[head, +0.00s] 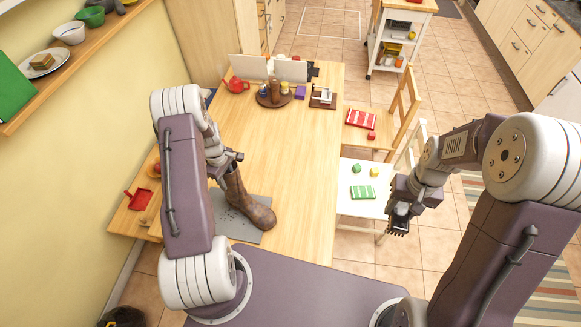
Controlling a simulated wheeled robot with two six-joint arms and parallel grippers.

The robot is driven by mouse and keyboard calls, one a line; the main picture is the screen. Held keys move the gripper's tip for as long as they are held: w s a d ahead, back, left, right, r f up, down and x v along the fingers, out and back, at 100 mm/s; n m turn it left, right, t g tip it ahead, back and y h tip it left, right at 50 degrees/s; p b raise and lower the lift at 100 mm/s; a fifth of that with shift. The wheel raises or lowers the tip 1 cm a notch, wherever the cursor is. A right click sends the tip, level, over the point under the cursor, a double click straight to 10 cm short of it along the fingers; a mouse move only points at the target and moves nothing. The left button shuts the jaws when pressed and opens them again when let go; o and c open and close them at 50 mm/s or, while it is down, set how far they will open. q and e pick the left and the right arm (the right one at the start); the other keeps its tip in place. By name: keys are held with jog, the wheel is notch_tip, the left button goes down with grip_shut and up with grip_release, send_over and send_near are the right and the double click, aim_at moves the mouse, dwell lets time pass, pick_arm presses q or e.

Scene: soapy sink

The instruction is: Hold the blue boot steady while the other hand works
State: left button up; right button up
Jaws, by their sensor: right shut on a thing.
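A brown, worn-looking boot (248,207) stands upright on a grey mat (244,236) near the table's front left, its toe to the right. I see no blue boot. My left gripper (232,158) is at the top of the boot's shaft; the arm and fingers hide part of the shaft, and I cannot tell whether the jaws grip it. My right gripper (399,213) is off the table's right side and is shut on a small dark brush-like thing (397,228), apart from the boot.
The wooden table (300,160) is bare in its middle. At its far end are a red teapot (237,85), a round tray (273,98) with jars, and a small rack (322,97). Chairs with a red striped cloth (361,118) and a green cloth (362,192) stand along the right.

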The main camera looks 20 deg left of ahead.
pick_arm(q)
jog(key=shift+s+a+f, duration=0.1)
jog(key=shift+a+f, duration=0.05)
jog(key=shift+f, duration=0.3)
jog(key=shift+s+a+f, duration=0.1)
jog(key=shift+a+f, duration=0.05)
jog(key=shift+f, duration=0.3)
jog(key=shift+w+d, duration=0.15)
grip_shut()
dwell(1.8)
